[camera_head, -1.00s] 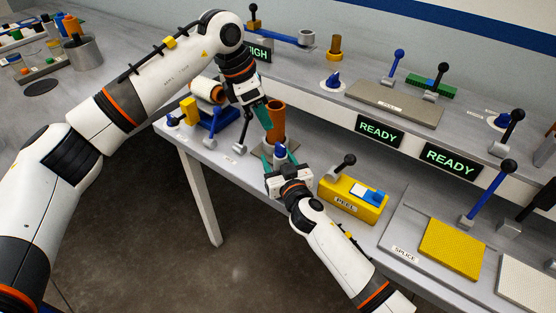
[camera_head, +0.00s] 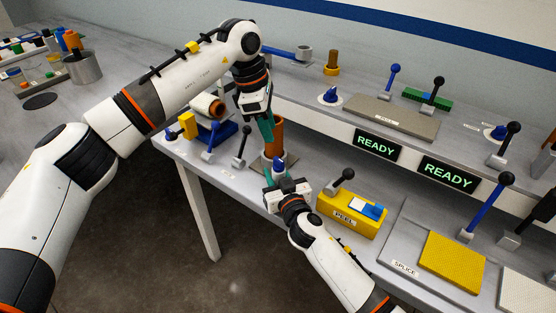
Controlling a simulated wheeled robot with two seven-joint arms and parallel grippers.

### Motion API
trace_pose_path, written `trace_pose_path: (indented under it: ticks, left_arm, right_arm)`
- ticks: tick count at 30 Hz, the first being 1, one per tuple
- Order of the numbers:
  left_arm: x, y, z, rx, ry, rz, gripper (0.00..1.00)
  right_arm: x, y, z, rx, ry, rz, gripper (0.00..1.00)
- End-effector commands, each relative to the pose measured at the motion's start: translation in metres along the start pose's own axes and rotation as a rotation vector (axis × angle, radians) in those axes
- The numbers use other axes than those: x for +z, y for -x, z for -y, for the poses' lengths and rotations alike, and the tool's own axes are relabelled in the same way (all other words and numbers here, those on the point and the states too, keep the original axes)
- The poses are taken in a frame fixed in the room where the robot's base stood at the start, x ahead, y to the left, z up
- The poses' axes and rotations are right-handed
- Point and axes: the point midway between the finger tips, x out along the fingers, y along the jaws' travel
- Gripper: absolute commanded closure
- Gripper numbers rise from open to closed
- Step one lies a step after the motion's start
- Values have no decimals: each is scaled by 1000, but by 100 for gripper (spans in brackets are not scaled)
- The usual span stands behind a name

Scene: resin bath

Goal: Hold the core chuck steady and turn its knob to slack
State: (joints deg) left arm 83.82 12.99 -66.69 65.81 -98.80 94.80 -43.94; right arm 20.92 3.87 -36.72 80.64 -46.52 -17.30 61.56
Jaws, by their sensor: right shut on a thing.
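The core chuck, with an upright orange-brown tube (camera_head: 279,136) on it, stands near the front of the bench. Its blue knob (camera_head: 279,163) is on the near side. My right gripper (camera_head: 278,168) is shut on the blue knob, its green fingers on either side of it. My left gripper (camera_head: 267,130) is above and has its green fingers down at the left side of the tube. The fingers overlap in this view, so I cannot tell if they grip the tube. Part of the chuck's base is hidden by my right gripper.
A yellow PEEL block (camera_head: 350,212) with a lever stands right of the chuck. A grey lever (camera_head: 241,148) and a blue stand with a lying roll (camera_head: 208,107) are to the left. Two READY signs (camera_head: 379,145) hang behind on the shelf edge.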

Motion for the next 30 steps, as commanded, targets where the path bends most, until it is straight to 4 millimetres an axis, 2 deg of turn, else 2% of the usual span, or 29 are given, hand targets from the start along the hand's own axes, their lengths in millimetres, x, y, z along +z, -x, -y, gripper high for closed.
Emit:
trace_pose_path:
  ticks: [3,9,13,17,23,30]
  left_arm:
    - [-12,3,4,35,-225,67,66]
    - [-23,11,8,106,-544,153,66]
    - [-27,15,9,139,-666,181,66]
    - [-27,13,9,155,-718,192,66]
    - [-21,-13,6,160,-725,191,66]
    - [-10,-60,2,159,-722,190,66]
  right_arm:
    - [0,0,0,0,0,-1,98]
    - [-1,0,0,0,0,-1,98]
    - [-1,0,0,0,0,-1,98]
    - [-1,0,0,0,0,-1,98]
    - [-1,0,0,0,0,-1,98]
    - [0,0,0,0,0,-1,98]
